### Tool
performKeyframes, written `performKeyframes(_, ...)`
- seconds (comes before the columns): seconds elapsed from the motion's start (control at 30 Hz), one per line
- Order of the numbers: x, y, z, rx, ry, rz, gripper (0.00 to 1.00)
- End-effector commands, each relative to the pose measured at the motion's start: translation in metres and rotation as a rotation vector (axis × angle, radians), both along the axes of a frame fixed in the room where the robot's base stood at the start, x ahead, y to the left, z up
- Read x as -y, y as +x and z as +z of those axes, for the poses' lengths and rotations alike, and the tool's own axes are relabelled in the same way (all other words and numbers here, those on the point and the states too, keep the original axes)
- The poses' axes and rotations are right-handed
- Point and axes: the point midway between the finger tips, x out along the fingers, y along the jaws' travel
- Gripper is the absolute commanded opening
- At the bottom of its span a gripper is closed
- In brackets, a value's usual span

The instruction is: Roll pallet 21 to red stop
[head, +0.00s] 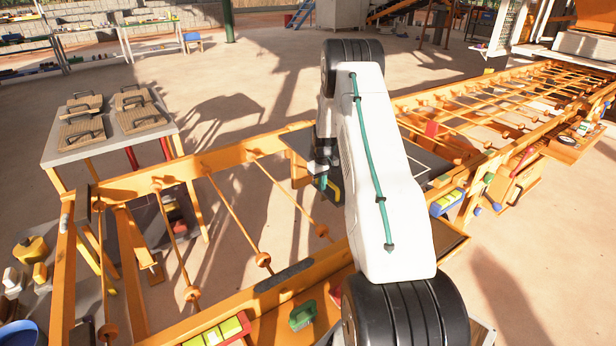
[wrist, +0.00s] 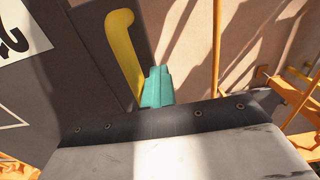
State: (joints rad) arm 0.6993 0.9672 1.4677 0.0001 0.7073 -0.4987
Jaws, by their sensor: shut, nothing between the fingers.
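The pallet is a dark flat board (head: 424,163) lying across the orange roller track, partly hidden behind my arm. In the wrist view the board (wrist: 80,75) carries a white label (wrist: 22,28) with part of a black figure; the full number is cut off. A yellow handle (wrist: 123,45) stands up from the board, and it also shows in the head view (head: 336,187). My gripper (head: 323,183) has teal fingers (wrist: 157,87), shut and empty, right beside the handle. Whether they touch it I cannot tell. A red block (head: 432,128) on the track beyond the board may be the red stop.
The orange roller track (head: 220,160) has open gaps between its rods. A table (head: 110,130) with several handled boards stands at left. A green block (head: 302,315) lies in front.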

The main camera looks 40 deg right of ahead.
Motion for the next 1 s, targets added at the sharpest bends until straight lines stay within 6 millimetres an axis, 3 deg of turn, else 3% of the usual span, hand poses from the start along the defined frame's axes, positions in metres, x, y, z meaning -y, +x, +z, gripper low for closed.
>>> performKeyframes(1.0,0.101,-0.021,0.0,0.001,-0.001,-0.001,0.0)
